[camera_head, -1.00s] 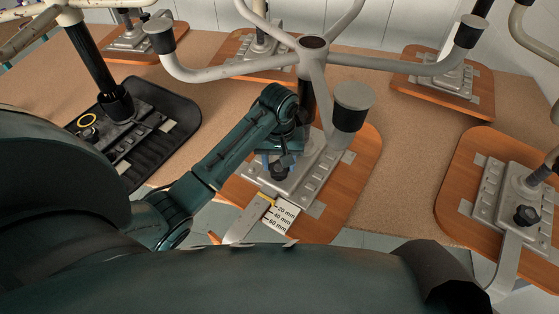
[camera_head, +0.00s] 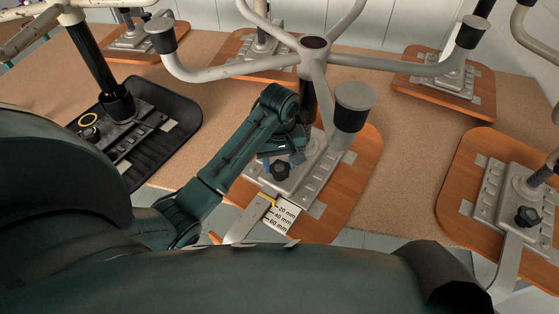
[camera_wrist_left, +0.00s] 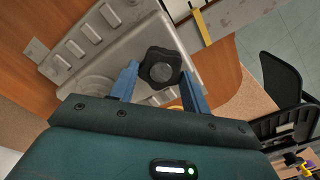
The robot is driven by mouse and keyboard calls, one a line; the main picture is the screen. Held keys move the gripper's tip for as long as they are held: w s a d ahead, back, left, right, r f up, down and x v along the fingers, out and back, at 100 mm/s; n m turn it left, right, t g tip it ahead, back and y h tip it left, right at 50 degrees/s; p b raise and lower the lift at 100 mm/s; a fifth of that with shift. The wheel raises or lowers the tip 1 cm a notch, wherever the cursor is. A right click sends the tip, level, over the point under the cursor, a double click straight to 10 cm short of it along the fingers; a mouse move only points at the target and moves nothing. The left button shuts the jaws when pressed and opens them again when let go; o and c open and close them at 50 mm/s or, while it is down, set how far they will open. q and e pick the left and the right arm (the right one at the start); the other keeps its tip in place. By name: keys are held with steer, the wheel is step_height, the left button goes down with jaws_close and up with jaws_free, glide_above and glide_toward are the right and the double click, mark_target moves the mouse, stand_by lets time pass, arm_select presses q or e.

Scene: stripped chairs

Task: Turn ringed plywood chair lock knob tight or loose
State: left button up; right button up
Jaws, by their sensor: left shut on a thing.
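The upturned plywood chair seat (camera_head: 358,168) in the middle carries a grey metal mechanism plate (camera_head: 302,182) with a black lobed lock knob (camera_head: 280,171). My left gripper (camera_head: 272,164) reaches in from the left at the knob. In the left wrist view, its two blue fingers (camera_wrist_left: 160,84) are on either side of the black knob (camera_wrist_left: 160,68), shut on it. My right gripper is out of view.
A white millimetre card (camera_head: 279,215) lies beside a flat metal bar (camera_head: 246,222) at the seat's front. Chair legs (camera_head: 350,108) overhang the mechanism. A black seat (camera_head: 179,112) with a yellow ring (camera_head: 88,120) is left; another plywood seat (camera_head: 460,175) is right.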

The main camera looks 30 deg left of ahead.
mark_target(279, 166)
arm_select(q)
steer(key=o, duration=1)
step_height(279, 166, up, 12)
stand_by(0.3)
